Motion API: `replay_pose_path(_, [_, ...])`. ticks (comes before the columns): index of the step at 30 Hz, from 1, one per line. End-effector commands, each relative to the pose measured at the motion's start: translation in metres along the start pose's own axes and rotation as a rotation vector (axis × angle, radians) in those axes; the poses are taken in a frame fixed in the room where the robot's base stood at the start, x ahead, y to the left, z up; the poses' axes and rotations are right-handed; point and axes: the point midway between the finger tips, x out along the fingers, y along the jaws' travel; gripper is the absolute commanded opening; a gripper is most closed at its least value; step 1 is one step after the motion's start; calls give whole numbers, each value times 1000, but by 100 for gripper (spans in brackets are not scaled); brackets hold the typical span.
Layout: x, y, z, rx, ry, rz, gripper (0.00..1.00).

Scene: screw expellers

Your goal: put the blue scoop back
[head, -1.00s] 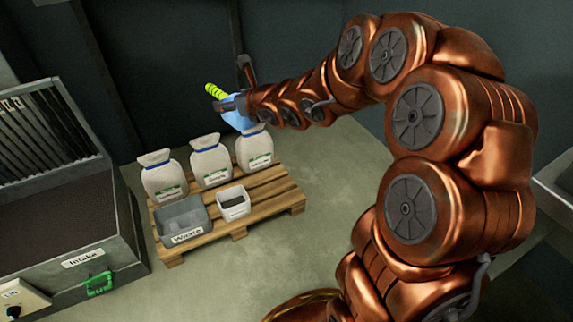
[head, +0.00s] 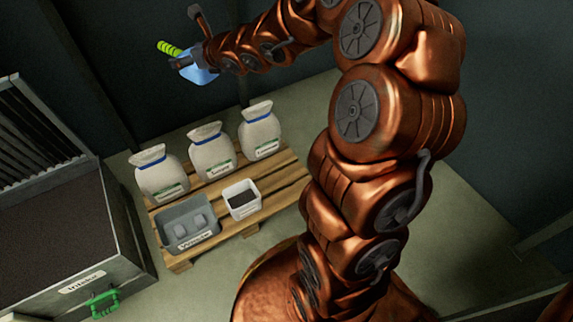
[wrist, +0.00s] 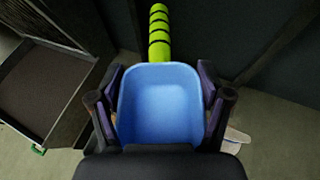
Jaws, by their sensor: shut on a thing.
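The blue scoop (head: 198,72) has a blue bowl and a ribbed yellow-green handle. My gripper (head: 190,60) is shut on the scoop and holds it in the air, above and behind the pallet with the sacks. In the wrist view the scoop's bowl (wrist: 160,100) sits between the two dark fingers, with its handle pointing away, up the picture. The bowl looks empty there. In the head view part of the bowl is hidden by the gripper.
A wooden pallet (head: 283,180) carries three white sacks (head: 212,152), a grey waste bin (head: 168,238) with grey lumps in it, and a small white box (head: 228,188) with dark contents. A machine with an intake tray (head: 60,235) and green handle stands left. Dark walls are behind.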

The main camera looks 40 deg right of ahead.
Motion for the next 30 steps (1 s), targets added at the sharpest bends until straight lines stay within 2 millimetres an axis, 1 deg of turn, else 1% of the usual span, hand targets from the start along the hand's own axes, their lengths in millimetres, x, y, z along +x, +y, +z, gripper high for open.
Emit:
replay_pose_path(1, [4,-6,-2,1,-2,3,32])
replay_pose_path(3, [8,-12,-6,-4,0,11,32])
replay_pose_path(8, [15,-25,-14,-9,2,24,32])
replay_pose_path(11, [19,-37,-20,-15,4,30,32])
replay_pose_path(19, [31,-69,-42,-26,4,62,32])
replay_pose_path(23, [38,-89,-62,-38,6,88,32])
replay_pose_path(24, [40,-97,-69,-41,6,97,32])
replay_pose_path(30, [49,-126,-114,-65,6,166,32])
